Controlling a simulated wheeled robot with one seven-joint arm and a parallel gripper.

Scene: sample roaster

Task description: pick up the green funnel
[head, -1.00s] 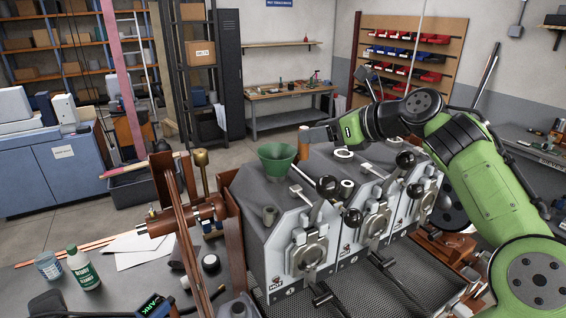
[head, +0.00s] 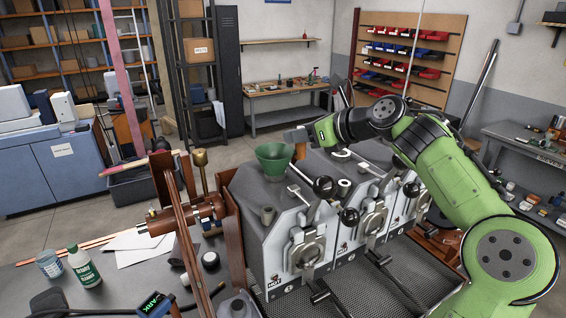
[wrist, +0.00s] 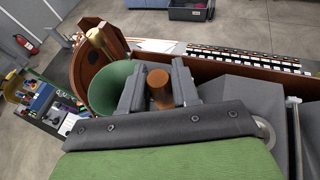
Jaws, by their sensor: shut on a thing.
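The green funnel (head: 275,158) stands wide end up on top of the grey roaster housing, at its left end in the head view. In the wrist view the funnel (wrist: 108,88) lies just left of my left finger, outside the jaws, partly hidden by that finger. My gripper (head: 298,137) is beside the funnel, on its right. Its two grey fingers (wrist: 158,90) are shut on a brown cylinder (wrist: 160,78), which stands close to the funnel. Whether the left finger touches the funnel I cannot tell.
The roaster (head: 303,250) has several levers with black ball knobs (head: 324,186) right of the funnel. A brass rod-like part (head: 200,160) and a brown wooden frame (head: 230,225) stand to its left. A green-labelled bottle (head: 84,266) stands on the bench.

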